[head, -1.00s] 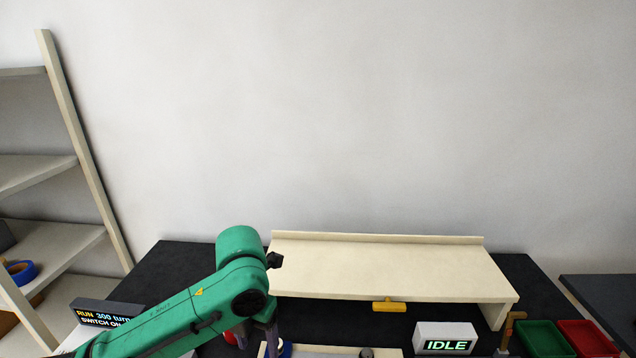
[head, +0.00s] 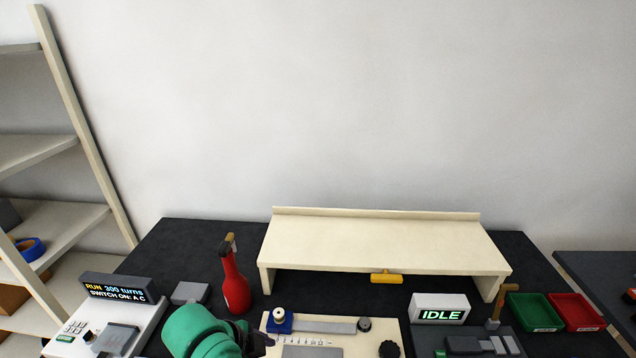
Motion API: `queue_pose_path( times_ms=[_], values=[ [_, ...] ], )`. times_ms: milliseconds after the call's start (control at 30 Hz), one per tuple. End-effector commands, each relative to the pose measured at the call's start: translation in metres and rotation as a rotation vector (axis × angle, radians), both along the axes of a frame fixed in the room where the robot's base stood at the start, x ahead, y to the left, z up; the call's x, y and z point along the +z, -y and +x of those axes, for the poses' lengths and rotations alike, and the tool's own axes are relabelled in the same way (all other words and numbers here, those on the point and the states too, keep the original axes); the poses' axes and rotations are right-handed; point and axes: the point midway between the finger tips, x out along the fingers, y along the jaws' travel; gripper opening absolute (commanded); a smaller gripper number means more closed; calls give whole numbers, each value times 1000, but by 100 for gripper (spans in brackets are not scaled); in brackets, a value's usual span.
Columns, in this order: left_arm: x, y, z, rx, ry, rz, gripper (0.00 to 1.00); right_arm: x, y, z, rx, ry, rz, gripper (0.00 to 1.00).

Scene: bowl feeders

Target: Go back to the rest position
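My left arm, green, comes in at the bottom of the head view and is foreshortened in front of the table. Its dark gripper shows only in part at the bottom edge, beside the cream fixture board (head: 270,321), and its fingertips are hidden or cut off. My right arm and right gripper are not in the picture. The black table (head: 190,240) carries a sign box (head: 118,288) reading "RUN 300 turns, SWITCH ON: A C" at the left and a white box (head: 440,308) reading "IDLE" at the right.
A red bottle (head: 235,287) stands close behind my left arm. A cream raised shelf (head: 375,240) spans the back of the table. A green tray (head: 533,312) and a red tray (head: 577,312) lie at the right. A shelf rack (head: 85,130) stands at the left.

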Motion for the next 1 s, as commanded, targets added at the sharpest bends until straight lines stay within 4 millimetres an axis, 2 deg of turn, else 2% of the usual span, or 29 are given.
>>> queue_pose_path(
  times_ms=[100,200,400,433,600,767,867,967,1000],
  values=[
    [-21,-35,-20,392,-98,-63,67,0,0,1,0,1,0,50],
    [-35,-67,-39,691,-154,-88,67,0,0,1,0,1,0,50],
    [-54,-131,-86,1204,-213,-85,67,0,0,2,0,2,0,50],
    [-64,-134,-88,1238,-217,-82,67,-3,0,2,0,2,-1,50],
    [-141,-130,-76,1218,-239,-64,67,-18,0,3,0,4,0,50],
    [-221,-129,-79,1211,-266,-43,67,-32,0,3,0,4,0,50],
    [-284,-130,-91,1208,-287,-26,67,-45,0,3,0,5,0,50],
    [-361,-133,-117,1203,-313,-2,67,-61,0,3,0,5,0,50],
    [-393,-135,-133,1201,-324,8,67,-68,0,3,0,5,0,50]
  ],
)
